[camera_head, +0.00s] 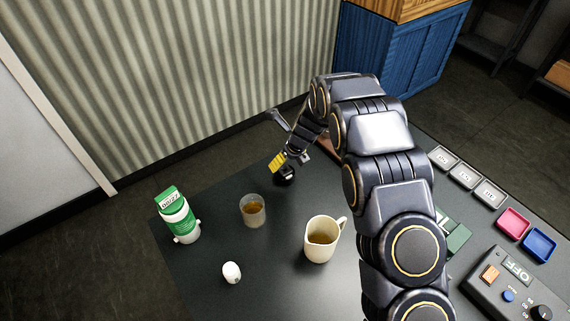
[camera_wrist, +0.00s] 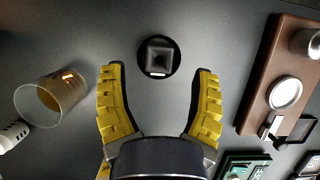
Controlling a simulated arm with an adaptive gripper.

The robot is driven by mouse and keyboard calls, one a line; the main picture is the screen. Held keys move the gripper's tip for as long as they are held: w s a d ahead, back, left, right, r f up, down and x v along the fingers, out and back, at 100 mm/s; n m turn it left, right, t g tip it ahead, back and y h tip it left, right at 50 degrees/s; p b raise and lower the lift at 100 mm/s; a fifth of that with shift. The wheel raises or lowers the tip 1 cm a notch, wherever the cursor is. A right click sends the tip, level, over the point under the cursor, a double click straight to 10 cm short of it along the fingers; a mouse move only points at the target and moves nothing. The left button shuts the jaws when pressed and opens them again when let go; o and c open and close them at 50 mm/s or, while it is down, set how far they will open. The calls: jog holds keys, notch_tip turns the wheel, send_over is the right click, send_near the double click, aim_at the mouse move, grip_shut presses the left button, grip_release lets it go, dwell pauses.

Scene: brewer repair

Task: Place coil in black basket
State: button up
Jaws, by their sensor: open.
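My gripper (camera_head: 281,164) is low over the far part of the dark table. Its yellow fingers (camera_wrist: 158,72) are spread wide in the wrist view, with nothing between them. A small round black object (camera_wrist: 158,57) with a square, dark, stepped centre and a small white mark lies on the table just ahead of the fingertips. It also shows in the head view (camera_head: 285,176), partly hidden by my gripper. I cannot tell whether it is the black basket. I cannot clearly identify the coil in either view.
A glass (camera_head: 253,211) of brown liquid, a cream mug (camera_head: 322,240), a white egg-like item (camera_head: 232,272) and a green-white carton (camera_head: 178,215) stand nearby. A wooden board (camera_wrist: 268,85) with metal parts lies right. A control box (camera_head: 505,285) is at lower right.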

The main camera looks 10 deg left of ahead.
jog(key=v, duration=0.9)
jog(key=shift+s+d+r, duration=0.1)
jog(key=shift+d+r, duration=0.05)
jog(key=shift+r, duration=0.05)
jog(key=s+d+r+n+g+h, duration=0.1)
jog(key=s+d+r+n, duration=0.3)
jog(key=s+r+n, duration=0.3)
jog(key=s+d+r+n+g, duration=0.1)
jog(key=s+d+r+n, duration=0.4)
jog(key=s, duration=0.4)
jog(key=s+d+r+n+g+h, duration=0.1)
jog(key=s+d+n, duration=0.2)
jog(key=s+n, duration=0.4)
jog(key=s+d+r+n+g+h, duration=0.1)
jog(key=s+d+n, duration=0.3)
jog(key=s+n, duration=0.4)
jog(key=s, duration=0.5)
jog(key=shift+s+r+g, duration=0.3)
jog(key=shift+r+g, duration=0.1)
